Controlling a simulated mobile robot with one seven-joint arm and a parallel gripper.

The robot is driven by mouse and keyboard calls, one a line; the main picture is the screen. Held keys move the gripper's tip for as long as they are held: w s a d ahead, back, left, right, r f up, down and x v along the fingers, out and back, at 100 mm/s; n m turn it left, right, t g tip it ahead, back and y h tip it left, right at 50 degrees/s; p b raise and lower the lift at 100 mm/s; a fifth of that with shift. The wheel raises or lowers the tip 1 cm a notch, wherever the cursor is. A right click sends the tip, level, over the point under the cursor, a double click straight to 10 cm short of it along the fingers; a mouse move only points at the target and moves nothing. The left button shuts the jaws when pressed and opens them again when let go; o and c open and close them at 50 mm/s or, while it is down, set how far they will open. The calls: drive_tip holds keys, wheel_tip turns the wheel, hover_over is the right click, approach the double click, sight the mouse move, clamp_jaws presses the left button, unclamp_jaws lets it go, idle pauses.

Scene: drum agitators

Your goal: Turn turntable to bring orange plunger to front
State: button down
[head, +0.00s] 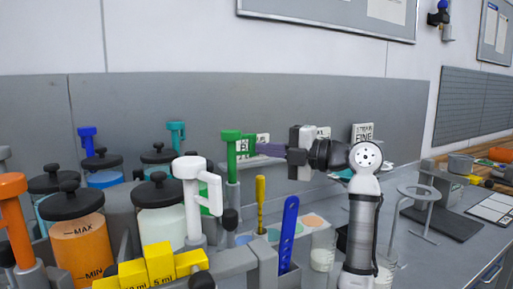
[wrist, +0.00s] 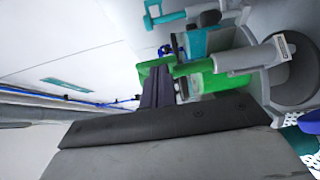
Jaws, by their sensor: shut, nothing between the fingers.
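The orange plunger (head: 14,215) stands at the left edge of the head view, partly cut off, by a jar of orange liquid (head: 80,250). The white plunger (head: 194,200) is at the front middle. The green plunger (head: 232,165) stands upright behind it to the right. My gripper (head: 262,149) is shut and empty, its dark fingers pointing left at the green plunger's handle. In the wrist view the fingertips (wrist: 156,72) meet or overlap the green handle (wrist: 150,68); I cannot tell whether they touch. The turntable itself is mostly hidden by the jars.
Blue (head: 87,135) and teal (head: 176,130) plungers stand at the back. Yellow blocks (head: 155,265) are at the front, and a rack with a yellow tool (head: 260,200) and a blue tool (head: 289,228) stands right of the white plunger. A grey ring stand (head: 418,192) is farther right.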

drive_tip(key=w+a+p, duration=0.3)
drive_tip(key=w+a, duration=0.1)
drive_tip(key=w, duration=0.6)
drive_tip(key=shift+a, duration=0.35)
drive_tip(key=shift+s, duration=0.1)
idle(0.4)
